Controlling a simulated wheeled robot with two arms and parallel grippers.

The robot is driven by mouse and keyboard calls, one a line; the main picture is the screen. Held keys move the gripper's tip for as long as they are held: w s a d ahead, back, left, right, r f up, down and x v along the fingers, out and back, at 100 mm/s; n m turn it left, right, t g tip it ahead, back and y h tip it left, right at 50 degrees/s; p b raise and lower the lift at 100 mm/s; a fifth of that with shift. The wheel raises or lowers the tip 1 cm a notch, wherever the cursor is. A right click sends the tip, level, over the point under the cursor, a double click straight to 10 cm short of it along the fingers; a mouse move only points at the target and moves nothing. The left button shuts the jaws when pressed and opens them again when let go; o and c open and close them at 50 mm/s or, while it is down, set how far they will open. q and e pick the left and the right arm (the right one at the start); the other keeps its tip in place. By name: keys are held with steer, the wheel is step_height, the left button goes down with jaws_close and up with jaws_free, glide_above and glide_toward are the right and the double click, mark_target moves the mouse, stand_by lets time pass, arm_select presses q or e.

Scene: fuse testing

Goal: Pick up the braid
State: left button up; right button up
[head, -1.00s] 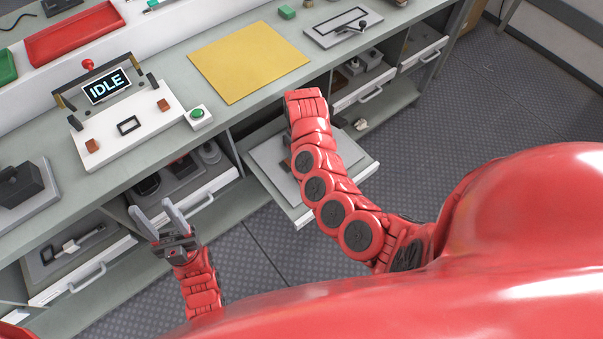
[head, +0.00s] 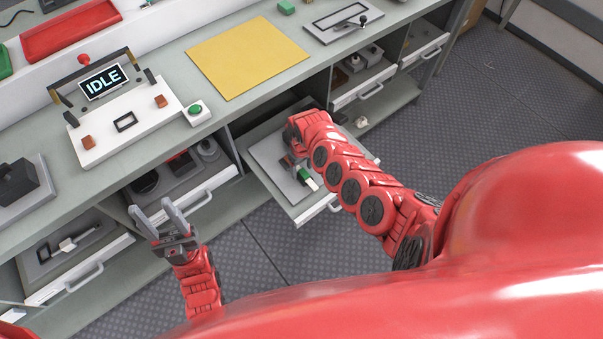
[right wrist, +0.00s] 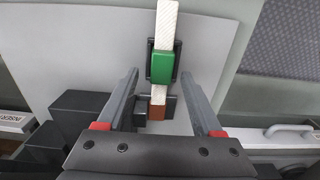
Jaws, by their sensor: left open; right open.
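The braid (right wrist: 167,22) is a pale, textured strip in the right wrist view. It runs upward through a green block (right wrist: 162,67), and its lower part meets a brown block (right wrist: 156,113). In the head view the braid (head: 312,185) and the green block (head: 304,174) lie in the pulled-out drawer (head: 263,152), partly hidden by my right gripper. My right gripper (right wrist: 160,76) is open, with its fingers on either side of the strip and apart from it in the picture. My left gripper (head: 153,213) is open and empty in front of the lower drawers.
The worktop carries an "IDLE" test device (head: 125,122), a green button box (head: 197,112), a yellow mat (head: 245,60) and a red tray (head: 70,30). Dark blocks (right wrist: 85,110) stand left of the braid in the right wrist view. Other drawers flank the open one.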

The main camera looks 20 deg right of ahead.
jaws_close()
stand_by(0.3)
stand_by(0.3)
